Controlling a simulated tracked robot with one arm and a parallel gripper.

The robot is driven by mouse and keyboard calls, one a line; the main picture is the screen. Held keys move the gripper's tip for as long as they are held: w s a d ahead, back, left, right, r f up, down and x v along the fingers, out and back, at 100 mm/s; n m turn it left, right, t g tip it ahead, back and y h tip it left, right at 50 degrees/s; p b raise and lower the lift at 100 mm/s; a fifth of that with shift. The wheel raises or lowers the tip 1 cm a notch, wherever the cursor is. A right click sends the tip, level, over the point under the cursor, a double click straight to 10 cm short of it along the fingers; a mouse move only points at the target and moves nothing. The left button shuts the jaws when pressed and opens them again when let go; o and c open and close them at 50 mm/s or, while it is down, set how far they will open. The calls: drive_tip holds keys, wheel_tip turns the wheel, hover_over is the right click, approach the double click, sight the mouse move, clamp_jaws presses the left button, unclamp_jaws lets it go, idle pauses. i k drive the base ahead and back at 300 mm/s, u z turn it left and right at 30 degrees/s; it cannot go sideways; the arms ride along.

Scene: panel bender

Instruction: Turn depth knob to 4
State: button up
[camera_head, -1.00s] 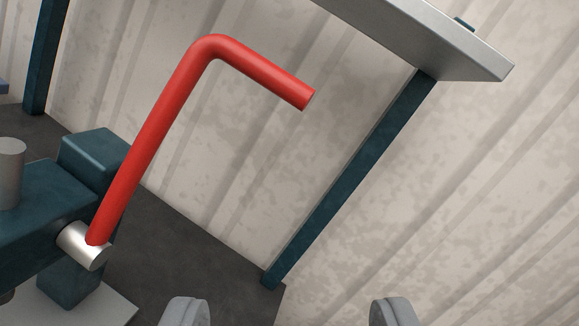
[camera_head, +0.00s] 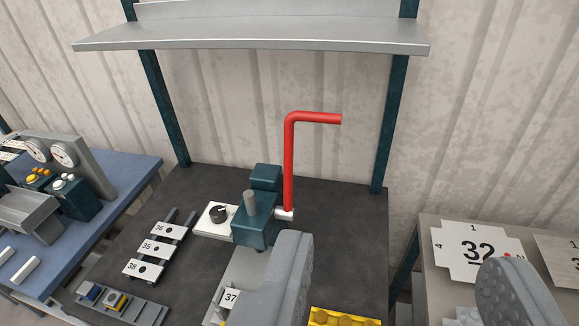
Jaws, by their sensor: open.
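A small black round knob (camera_head: 219,213) sits on a white dial plate (camera_head: 207,229), left of the dark teal bender (camera_head: 252,228); it looks like the depth knob. Its markings are too small to read. A red crank handle (camera_head: 290,165) rises from a silver shaft on the bender's right side, its top bent to the right. My gripper (camera_head: 398,255) is open, with its two grey fingers wide apart at the lower middle and lower right. Nothing shows held between them. The knob lies to the left of and beyond the left finger, which hides part of the bender's base.
Plates numbered 36, 35 and 38 (camera_head: 146,246) lie on a rack at left. A plate marked 37 (camera_head: 230,298) and a yellow block (camera_head: 342,316) are in front. A shelf (camera_head: 250,38) hangs above. A side table (camera_head: 440,232) holds a 32 card (camera_head: 478,252).

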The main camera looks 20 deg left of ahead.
sight(218, 215)
drive_tip(key=z, duration=0.05)
drive_tip(key=k, duration=0.55)
drive_tip(key=u, duration=0.7)
drive_tip(key=i, duration=1.45)
drive_tip(key=z, duration=0.15)
